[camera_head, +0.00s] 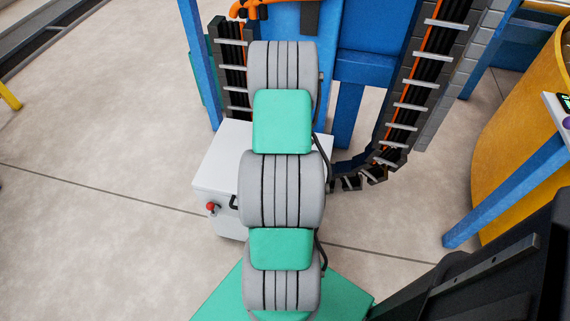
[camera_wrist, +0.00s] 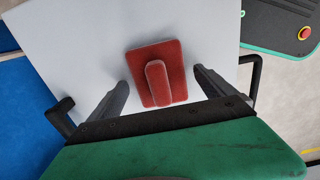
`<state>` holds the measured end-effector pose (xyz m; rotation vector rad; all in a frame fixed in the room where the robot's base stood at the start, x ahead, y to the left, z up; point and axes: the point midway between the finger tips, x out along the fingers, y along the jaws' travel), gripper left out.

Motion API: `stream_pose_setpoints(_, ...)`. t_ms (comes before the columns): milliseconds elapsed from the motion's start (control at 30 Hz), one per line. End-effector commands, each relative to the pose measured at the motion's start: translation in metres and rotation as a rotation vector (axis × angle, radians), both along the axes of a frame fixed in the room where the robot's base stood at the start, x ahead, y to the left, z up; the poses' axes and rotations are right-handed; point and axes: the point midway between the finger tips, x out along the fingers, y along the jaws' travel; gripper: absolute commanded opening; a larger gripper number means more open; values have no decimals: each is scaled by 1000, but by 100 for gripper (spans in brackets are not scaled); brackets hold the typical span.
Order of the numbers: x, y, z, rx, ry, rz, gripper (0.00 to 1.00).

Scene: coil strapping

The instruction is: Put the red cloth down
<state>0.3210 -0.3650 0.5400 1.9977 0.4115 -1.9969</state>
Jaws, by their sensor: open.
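The red cloth (camera_wrist: 150,62) shows in the wrist view as a red rectangular pad with a raised rounded ridge in its middle. It appears to lie flat on a white top (camera_wrist: 85,40). My gripper (camera_wrist: 160,79) is open, with one dark finger to the left and one to the right of the cloth. Clear gaps show between the fingers and the ridge. In the head view my arm hides the cloth and the gripper. The white box (camera_head: 210,160) beneath my arm shows there in part.
Black handles stand at the white top's left edge (camera_wrist: 58,115) and right edge (camera_wrist: 253,75). In the head view, blue posts (camera_head: 349,120) and hanging cable chains (camera_head: 410,100) stand behind the box. A yellow drum-like body (camera_head: 510,130) is at right. Open floor (camera_head: 100,130) lies left.

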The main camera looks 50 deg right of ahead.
Motion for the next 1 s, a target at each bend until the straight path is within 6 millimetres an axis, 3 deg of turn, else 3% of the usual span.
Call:
stream_pose_setpoints(67, 0, 0, -3, -1, 0, 0, 94)
stream_pose_setpoints(200, 0, 0, 36, -4, -3, 0, 94)
stream_pose_setpoints(333, 0, 2, 61, -2, -2, -1, 94)
stream_pose_setpoints(533, -1, 4, 76, 1, 0, -1, 94)
stream_pose_setpoints(667, 19, 25, 97, -14, -11, -14, 94)
stream_pose_setpoints(767, 52, 78, 138, -34, -40, -61, 94)
stream_pose_setpoints(833, 70, 135, 172, -44, -70, -111, 94)
stream_pose_setpoints(933, 75, 221, 214, -40, -122, -196, 94)
stream_pose_setpoints(1000, 64, 274, 234, -24, -154, -257, 94)
